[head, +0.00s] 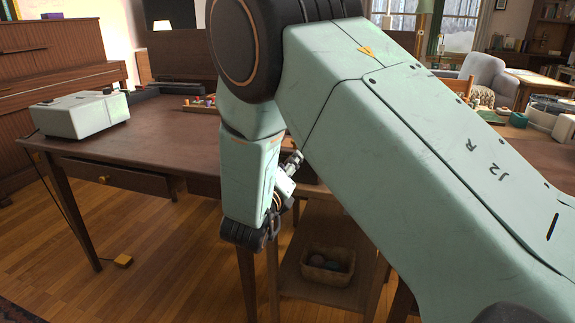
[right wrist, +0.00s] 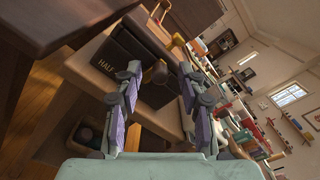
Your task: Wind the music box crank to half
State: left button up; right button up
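The music box (right wrist: 122,60) shows in the right wrist view as a dark box with the word HALF on its face, resting on a light wooden surface. The crank's angle is not clear. In the head view my right arm hides most of the box and crank. My left gripper is not in view.
A brown desk (head: 150,160) carries a pale green device (head: 82,114) at the left and small colored pieces (head: 200,103) farther back. A basket (head: 328,265) sits on a low shelf below. A grey armchair (head: 488,78) stands at the back right. Open wooden floor lies front left.

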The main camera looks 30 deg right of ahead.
jog(key=shift+s+a+r, duration=0.1)
jog(key=shift+a+r, duration=0.05)
jog(key=shift+c, duration=1.1)
grip_shut()
jog(key=shift+n, duration=0.3)
